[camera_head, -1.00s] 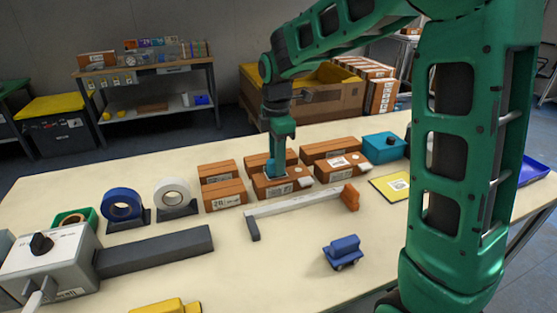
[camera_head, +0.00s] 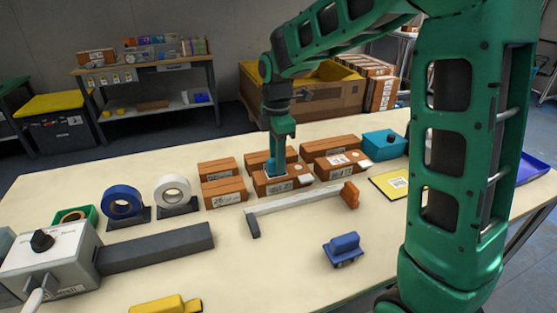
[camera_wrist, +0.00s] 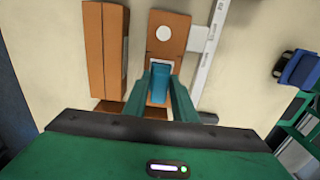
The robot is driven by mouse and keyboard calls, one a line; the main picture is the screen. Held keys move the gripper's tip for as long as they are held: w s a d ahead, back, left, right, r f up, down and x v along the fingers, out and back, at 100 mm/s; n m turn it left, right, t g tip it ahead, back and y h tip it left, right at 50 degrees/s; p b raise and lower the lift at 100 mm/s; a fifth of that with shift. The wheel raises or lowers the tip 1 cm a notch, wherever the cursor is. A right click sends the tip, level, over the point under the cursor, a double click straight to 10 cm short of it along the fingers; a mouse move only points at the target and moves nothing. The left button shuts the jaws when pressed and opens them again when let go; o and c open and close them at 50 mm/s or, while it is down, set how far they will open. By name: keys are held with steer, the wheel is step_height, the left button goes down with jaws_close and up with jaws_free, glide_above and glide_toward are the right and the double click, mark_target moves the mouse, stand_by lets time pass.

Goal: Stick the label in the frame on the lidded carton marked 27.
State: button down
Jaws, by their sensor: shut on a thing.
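My gripper (camera_head: 277,172) points straight down over the middle front carton (camera_head: 290,183), an orange-brown box with a printed front face too small to read surely. In the wrist view my gripper (camera_wrist: 160,82) is shut on a blue piece (camera_wrist: 160,78), just above or touching the carton lid (camera_wrist: 170,22); I cannot tell which. A white disc (camera_wrist: 163,33) lies on that lid beyond the fingers. Other cartons stand left (camera_head: 226,192) and right (camera_head: 343,165).
A white bar with an orange end (camera_head: 300,203) lies in front of the cartons. A blue handled block (camera_head: 343,248), tape rolls (camera_head: 122,203), a grey machine (camera_head: 50,258) and a teal box (camera_head: 383,144) stand on the table.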

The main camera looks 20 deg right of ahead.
steer(key=shift+r, duration=3.5)
